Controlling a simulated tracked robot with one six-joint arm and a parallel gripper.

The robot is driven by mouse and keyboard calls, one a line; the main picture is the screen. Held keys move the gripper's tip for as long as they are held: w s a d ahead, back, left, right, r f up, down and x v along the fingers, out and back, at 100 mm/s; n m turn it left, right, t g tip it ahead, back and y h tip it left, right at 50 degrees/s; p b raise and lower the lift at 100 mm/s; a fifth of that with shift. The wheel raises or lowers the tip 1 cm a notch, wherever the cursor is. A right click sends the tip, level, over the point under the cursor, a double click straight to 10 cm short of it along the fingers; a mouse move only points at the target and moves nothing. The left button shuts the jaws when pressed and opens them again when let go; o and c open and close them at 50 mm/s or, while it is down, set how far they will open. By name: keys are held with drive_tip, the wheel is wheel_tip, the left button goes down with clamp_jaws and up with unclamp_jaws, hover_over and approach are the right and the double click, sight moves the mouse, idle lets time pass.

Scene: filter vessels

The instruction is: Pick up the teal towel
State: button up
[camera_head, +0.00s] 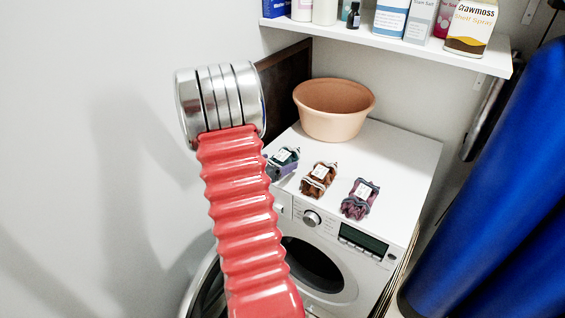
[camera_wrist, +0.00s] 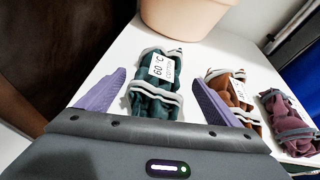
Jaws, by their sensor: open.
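The teal towel (camera_wrist: 153,92) is a bundled cloth with pale grey bands and a white tag reading "60 °C". It lies on top of the white washing machine (camera_head: 408,148). In the head view the teal towel (camera_head: 284,162) is at the left of a row of three bundles, partly hidden by my red arm. In the wrist view my gripper (camera_wrist: 155,92) is open, with one purple finger to the left of the towel and one to the right. The towel lies between the fingers, and I cannot tell whether they touch it.
A brown towel (camera_head: 319,179) and a purple towel (camera_head: 359,199) lie to the right of the teal one. A peach basin (camera_head: 334,109) stands behind them. A shelf (camera_head: 400,43) with bottles and boxes hangs above. A large blue object (camera_head: 500,190) is at right.

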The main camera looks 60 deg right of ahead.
sight(283, 160)
drive_tip(key=shift+x, duration=2.35)
drive_tip(key=shift+c, duration=0.5)
drive_tip(key=c, duration=1.2)
